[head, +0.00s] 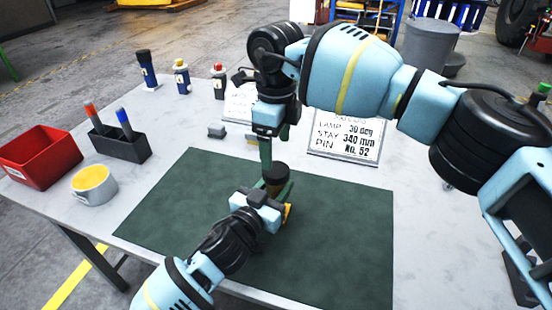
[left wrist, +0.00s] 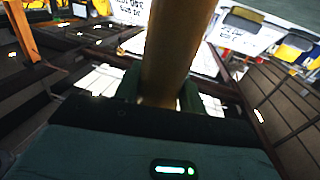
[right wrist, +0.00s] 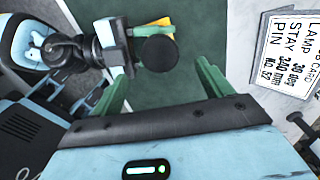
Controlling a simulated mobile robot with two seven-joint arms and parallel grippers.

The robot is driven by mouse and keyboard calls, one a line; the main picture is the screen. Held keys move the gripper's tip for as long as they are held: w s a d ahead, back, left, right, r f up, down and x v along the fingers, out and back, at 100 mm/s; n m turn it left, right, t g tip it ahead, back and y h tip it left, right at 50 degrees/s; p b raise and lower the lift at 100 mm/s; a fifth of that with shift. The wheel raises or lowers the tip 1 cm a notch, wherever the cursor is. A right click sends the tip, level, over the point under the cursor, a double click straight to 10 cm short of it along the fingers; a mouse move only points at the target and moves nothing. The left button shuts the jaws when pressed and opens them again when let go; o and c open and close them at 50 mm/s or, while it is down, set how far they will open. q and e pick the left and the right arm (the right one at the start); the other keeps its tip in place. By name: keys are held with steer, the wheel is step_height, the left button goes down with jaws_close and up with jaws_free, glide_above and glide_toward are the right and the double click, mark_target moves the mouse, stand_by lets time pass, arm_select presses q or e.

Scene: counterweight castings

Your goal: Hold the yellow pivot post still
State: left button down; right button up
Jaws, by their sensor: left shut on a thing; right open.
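The pivot post (head: 276,186) stands on the dark green mat, with a black round top and a yellow part low down (head: 288,212). In the left wrist view its brownish-yellow shaft (left wrist: 175,45) rises between the fingers. My left gripper (head: 278,194) is shut on the post from the near side. My right gripper (head: 268,153) is open and points down just above and behind the post's top. In the right wrist view the black top (right wrist: 160,52) shows beyond and between the open fingers (right wrist: 158,84), apart from them. The post's foot is mostly hidden by my left gripper.
The green mat (head: 340,225) is otherwise clear. A red bin (head: 42,157), a cup (head: 94,185), a pen holder (head: 120,146), several small bottles (head: 182,77) and a small grey block (head: 216,131) are left and back.

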mark_target(271, 193)
step_height(271, 193, up, 6)
steer(key=shift+f, duration=0.1)
stand_by(0.4)
arm_select(q)
steer(key=c, duration=0.7)
jaws_free()
steer(key=shift+c, duration=0.2)
steer(key=shift+v, duration=3.9)
arm_select(e)
steer(key=shift+f, duration=0.15)
